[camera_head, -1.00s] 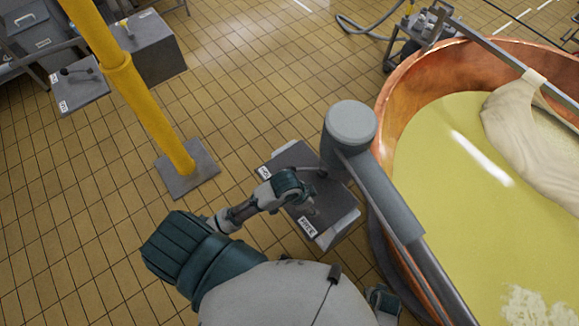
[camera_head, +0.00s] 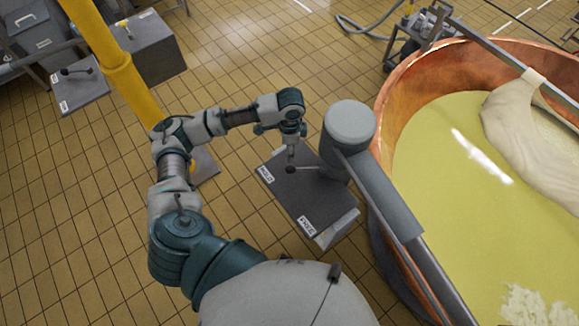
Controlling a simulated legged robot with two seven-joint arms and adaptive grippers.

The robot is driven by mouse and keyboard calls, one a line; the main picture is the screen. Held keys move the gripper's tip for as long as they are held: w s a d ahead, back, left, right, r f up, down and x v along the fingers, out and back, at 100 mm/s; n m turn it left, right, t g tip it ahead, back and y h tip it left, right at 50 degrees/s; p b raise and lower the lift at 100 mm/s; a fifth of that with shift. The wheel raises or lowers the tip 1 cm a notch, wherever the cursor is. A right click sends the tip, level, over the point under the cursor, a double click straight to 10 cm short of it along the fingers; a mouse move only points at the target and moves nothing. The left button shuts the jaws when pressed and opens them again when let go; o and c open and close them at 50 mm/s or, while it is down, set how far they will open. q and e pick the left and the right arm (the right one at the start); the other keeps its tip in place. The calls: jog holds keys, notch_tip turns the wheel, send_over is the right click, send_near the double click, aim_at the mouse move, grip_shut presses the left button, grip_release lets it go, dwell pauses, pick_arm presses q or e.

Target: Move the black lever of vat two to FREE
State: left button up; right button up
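The black lever (camera_head: 290,169) is a thin rod with a round dark knob. It reaches left from the grey post (camera_head: 350,125) beside the copper vat (camera_head: 388,105), above a dark plate (camera_head: 305,195). The plate has a white label (camera_head: 265,174) near its upper left corner and another (camera_head: 307,226) near its lower edge; the lettering is too small to read surely. The knob lies close to the upper label. My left gripper (camera_head: 291,155) points down just above the knob, and contact cannot be told. Its fingers are too small to tell open from shut. My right gripper is out of view.
A similar plate with a lever (camera_head: 75,71) is at the far upper left. The vat holds yellow liquid (camera_head: 440,170) and a pale cloth (camera_head: 525,135). Tiled floor (camera_head: 235,70) is open beyond the arm.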

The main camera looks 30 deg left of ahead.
aim_at(290, 167)
pick_arm(q)
notch_tip(290, 167, down, 13)
jog(key=shift+s+a+r, duration=0.1)
jog(key=shift+s+a, duration=0.05)
jog(key=shift+d, duration=0.3)
jog(key=shift+c, duration=0.5)
grip_shut()
